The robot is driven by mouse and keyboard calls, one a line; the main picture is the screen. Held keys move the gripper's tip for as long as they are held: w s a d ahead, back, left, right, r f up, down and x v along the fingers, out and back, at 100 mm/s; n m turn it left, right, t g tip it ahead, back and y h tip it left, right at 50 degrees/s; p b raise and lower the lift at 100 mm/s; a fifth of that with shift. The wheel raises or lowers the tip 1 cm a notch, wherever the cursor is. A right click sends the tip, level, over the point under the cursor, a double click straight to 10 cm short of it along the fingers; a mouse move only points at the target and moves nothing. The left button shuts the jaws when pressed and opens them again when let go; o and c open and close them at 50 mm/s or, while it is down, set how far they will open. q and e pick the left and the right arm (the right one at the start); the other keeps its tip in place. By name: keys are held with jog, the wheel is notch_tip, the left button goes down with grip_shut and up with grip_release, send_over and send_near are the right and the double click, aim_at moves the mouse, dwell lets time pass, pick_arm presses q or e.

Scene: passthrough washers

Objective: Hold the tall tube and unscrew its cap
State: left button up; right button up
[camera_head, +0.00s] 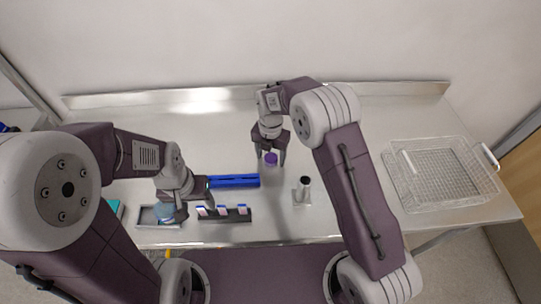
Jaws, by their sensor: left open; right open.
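A metallic, upright cylinder with a dark top (303,190) stands on the table right of centre; it looks like the tall tube, though I cannot tell whether the dark top is a cap or an opening. A small purple, cap-like piece (270,159) is between the fingers of my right gripper (271,161), which is open and points down. I cannot tell whether the piece touches the fingers or the table. My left gripper (193,211) is open, low at the left, between a tray and a small rack. Its fingertips are partly hidden by its own body.
A blue bar-shaped rack (233,181) lies at centre left. A dark rack with several white pieces (225,213) is in front of it. A shallow grey tray (147,216) holds something bluish. A wire basket (440,185) stands at the right. The steel table (350,120) is clear at the back.

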aim_at(271, 157)
pick_arm(q)
jog(key=shift+r, duration=0.2)
pick_arm(e)
notch_tip(271, 157, up, 12)
jog(key=shift+r, duration=0.15)
